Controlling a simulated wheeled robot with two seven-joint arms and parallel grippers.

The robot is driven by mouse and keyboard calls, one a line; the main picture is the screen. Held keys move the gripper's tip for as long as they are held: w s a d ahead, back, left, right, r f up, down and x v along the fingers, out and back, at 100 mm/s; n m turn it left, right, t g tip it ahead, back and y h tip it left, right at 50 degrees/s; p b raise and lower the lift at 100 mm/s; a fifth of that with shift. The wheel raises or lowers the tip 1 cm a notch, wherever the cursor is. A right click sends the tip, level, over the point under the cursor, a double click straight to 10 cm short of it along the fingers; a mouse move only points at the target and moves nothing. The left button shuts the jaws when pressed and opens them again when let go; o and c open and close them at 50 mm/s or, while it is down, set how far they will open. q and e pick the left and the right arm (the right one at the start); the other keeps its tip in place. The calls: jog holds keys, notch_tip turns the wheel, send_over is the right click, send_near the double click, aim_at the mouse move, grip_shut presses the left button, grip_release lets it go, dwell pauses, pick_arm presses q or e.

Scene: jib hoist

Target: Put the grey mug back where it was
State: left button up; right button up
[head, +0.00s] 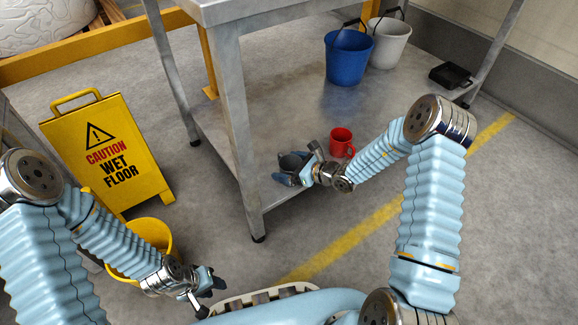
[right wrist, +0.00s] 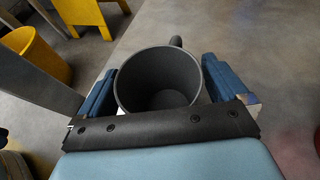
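The grey mug (head: 291,163) is at the front of the table's lower shelf (head: 290,110), near the front leg. In the head view my right gripper (head: 297,168) partly covers the mug. I cannot tell whether its base touches the shelf. My left gripper (head: 208,290) is at the bottom, away from the mug, with its fingers apart and empty.
A red mug (head: 341,141) stands just right of my right gripper. A blue bucket (head: 347,58) and a white bucket (head: 388,42) stand further back. A yellow wet floor sign (head: 108,150) and yellow bucket (head: 150,233) are at left. The table leg (head: 238,120) is close to the grey mug.

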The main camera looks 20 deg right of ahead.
jog(key=shift+r, duration=0.3)
jog(key=p+v, duration=0.2)
jog(key=v, duration=0.9)
jog(key=s+a+f+n+g+h, duration=0.2)
jog(key=s+a+f+n+g, duration=0.2)
jog(key=s+n, duration=0.6)
jog(key=s+a+f+n+g+h, duration=0.3)
jog(key=s+a+f+n+g, duration=0.2)
jog(key=s+n, duration=0.6)
notch_tip(320, 180, down, 3)
jog(key=a+n, duration=0.2)
jog(key=n, duration=0.2)
jog(key=shift+a, duration=0.2)
